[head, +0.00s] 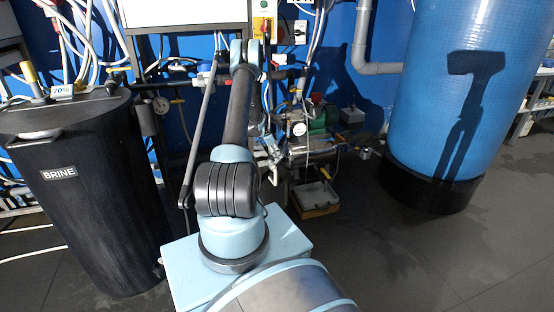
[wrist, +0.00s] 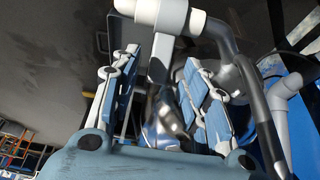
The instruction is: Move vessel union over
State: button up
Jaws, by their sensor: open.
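No part is clearly marked as the vessel union. A white pipe fitting (wrist: 165,14) with a stem hanging down shows at the top of the wrist view, and it may be the union. My gripper (wrist: 160,64) is open, with one blue-and-white finger on each side of the stem in the picture. I cannot tell whether either finger touches it. Shiny metal shows between the fingers, lower down. In the head view my gripper (head: 268,150) is small, partly behind my arm, in front of the pipework. The large blue vessel (head: 455,90) stands at right on a black base.
A black brine tank (head: 90,200) stands at left. A pump (head: 308,148) and a small tray (head: 316,196) are right of my arm. A grey pipe (head: 375,67) runs along the blue wall. The floor at front right is clear.

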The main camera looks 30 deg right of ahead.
jog(key=shift+x, duration=1.35)
grip_shut()
